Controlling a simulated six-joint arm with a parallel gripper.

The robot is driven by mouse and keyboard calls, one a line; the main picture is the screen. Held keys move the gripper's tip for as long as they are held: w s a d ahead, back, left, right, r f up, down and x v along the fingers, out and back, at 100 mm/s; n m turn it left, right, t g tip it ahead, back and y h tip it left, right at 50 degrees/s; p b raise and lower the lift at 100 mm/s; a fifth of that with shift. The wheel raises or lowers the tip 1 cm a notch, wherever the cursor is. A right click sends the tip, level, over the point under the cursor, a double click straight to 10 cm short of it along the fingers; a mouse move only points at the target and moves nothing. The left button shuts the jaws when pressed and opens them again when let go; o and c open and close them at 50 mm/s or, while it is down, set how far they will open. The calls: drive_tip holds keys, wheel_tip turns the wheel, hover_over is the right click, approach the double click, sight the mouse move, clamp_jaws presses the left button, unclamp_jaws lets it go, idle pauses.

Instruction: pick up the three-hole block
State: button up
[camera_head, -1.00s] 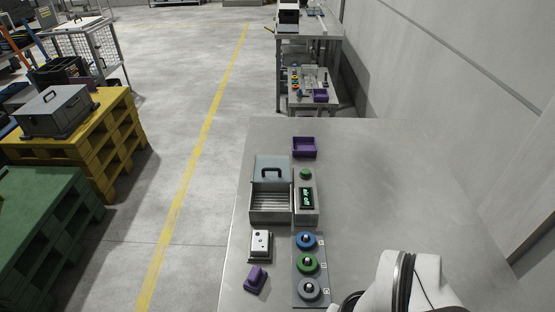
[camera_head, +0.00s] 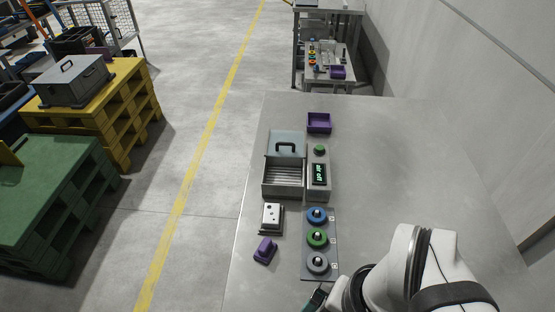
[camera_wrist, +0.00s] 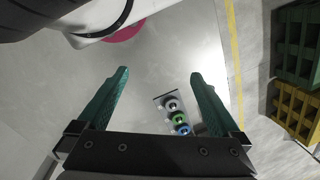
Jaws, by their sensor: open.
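The likely three-hole block is a pale metal block (camera_head: 271,215) with small dark holes in its top. It sits on a dark base at the left front of the table; I cannot count its holes surely. It does not show in the wrist view. My gripper shows partly at the bottom edge of the head view (camera_head: 316,298), right of and nearer than the block.
A panel with blue, green and grey round parts (camera_head: 307,251) stands right of the block. A purple piece (camera_head: 265,250) lies in front. Behind are a lidded grey box (camera_head: 283,192), a display unit (camera_head: 319,174) and a purple tray (camera_head: 319,122). The table's right side is clear.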

drive_tip(key=w+r+n, duration=0.3)
drive_tip(key=w+n, duration=0.2)
drive_tip(key=w, duration=0.2)
drive_tip(key=n+h, duration=0.2)
drive_tip(key=n, duration=1.7)
hover_over(273, 213)
wheel_tip(273, 213, down, 8)
wheel_tip(273, 213, down, 15)
drive_tip(key=shift+f, duration=0.1)
drive_tip(key=c, duration=1.4)
